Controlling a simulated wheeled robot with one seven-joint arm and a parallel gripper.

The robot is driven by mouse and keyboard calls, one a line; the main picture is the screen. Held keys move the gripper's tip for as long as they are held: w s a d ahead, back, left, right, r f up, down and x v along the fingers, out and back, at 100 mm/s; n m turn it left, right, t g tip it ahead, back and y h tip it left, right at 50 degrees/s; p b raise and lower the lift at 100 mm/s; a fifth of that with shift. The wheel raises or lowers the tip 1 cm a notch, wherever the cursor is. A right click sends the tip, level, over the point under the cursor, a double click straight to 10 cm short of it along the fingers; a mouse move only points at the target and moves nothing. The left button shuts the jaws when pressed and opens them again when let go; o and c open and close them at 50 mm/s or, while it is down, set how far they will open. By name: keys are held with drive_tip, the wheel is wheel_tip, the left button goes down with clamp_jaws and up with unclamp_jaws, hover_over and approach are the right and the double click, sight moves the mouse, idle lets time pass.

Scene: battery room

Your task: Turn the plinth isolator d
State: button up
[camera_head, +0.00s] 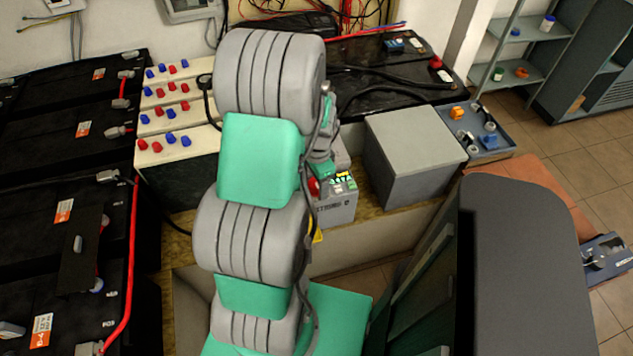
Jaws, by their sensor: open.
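My grey and green arm rises through the middle of the view and hides much of what lies behind it. My gripper cannot be made out; the arm covers the place where its fingers would show. A small grey box (338,208) stands on the wooden ledge just right of my arm. It has a red part (314,187) on its left side and yellow-green marks on top, and my arm partly covers it. Whether this is the plinth isolator, and how any handle on it is turned, I cannot tell.
A larger grey box (415,146) stands to the right, beside a blue-grey tray (490,143) with orange and blue parts. A dark rounded cabinet (530,265) fills the lower right. Black batteries (60,175) with red cables line the left. A cream block (180,160) has red and blue terminals.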

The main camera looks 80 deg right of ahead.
drive_tip(key=shift+c, duration=0.3)
drive_tip(key=c, duration=1.3)
drive_tip(key=shift+n, duration=0.3)
drive_tip(key=n, duration=0.8)
drive_tip(key=shift+n, duration=0.4)
drive_tip(key=n, duration=0.4)
drive_tip(key=shift+y, duration=0.3)
drive_tip(key=shift+n, duration=2.2)
